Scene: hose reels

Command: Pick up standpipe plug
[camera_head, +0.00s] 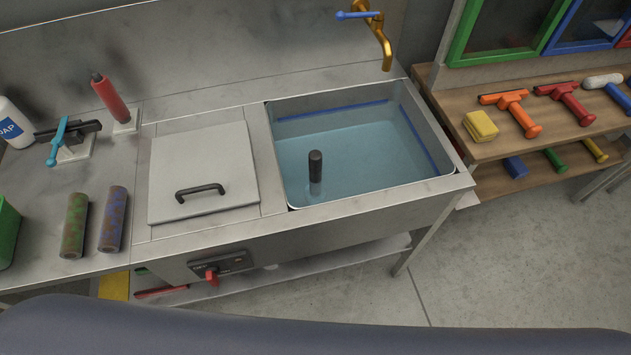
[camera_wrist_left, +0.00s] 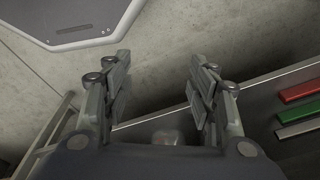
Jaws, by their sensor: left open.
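The standpipe plug (camera_head: 315,172) stands upright in the water-filled sink basin (camera_head: 350,206). Its black top rises above the blue water, and its lower part shows dimly beneath the surface. My left gripper (camera_wrist_left: 160,82) shows only in the left wrist view. Its two fingers are spread wide with nothing between them, in front of a grey wall or floor, away from the plug. My right gripper is in neither view.
A brass tap (camera_head: 383,45) with a blue lever overhangs the basin's back right. A square lid (camera_head: 205,160) with a black handle lies left of the basin. A wooden shelf (camera_head: 500,145) with squeegees is at right.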

